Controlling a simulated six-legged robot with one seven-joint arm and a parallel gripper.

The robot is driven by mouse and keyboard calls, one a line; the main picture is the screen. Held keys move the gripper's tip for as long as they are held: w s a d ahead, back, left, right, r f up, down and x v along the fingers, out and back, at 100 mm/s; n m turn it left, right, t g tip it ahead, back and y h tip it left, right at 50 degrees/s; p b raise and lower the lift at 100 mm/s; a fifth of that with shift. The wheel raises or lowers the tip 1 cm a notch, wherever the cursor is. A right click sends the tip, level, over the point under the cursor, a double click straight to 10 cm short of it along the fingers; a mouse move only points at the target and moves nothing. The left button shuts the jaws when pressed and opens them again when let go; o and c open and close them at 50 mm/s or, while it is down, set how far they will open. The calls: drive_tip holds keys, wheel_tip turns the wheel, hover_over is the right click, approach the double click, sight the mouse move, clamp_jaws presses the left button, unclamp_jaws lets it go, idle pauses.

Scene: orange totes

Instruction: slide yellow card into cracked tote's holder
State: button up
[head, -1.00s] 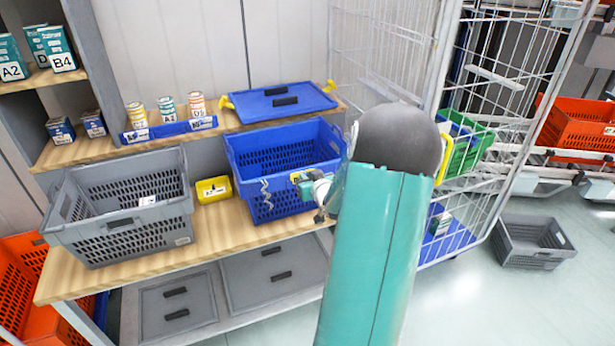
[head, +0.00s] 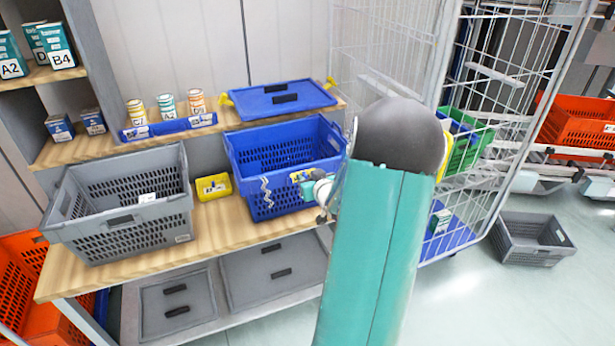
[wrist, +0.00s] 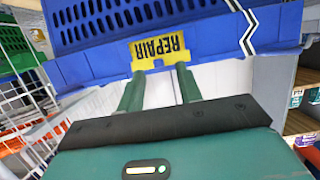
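The cracked tote is the blue tote (head: 286,190) on the bench, with a white zigzag crack (head: 266,190) on its front. The yellow card (wrist: 158,50), marked REPAIR, lies against the tote's front and appears upside down in the wrist view; it also shows as a small yellow patch in the head view (head: 298,176). The holder itself cannot be made out behind the card. My gripper (wrist: 159,70) is at the card's near edge, its two green fingers apart with a gap between them. Whether the fingertips touch the card is unclear.
A blue lid (head: 280,101) and several cans sit behind. A wire cage trolley (head: 490,110) stands close to my arm's right.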

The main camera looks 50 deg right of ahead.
drive_tip(key=v, duration=1.2)
drive_tip(key=shift+r, duration=0.1)
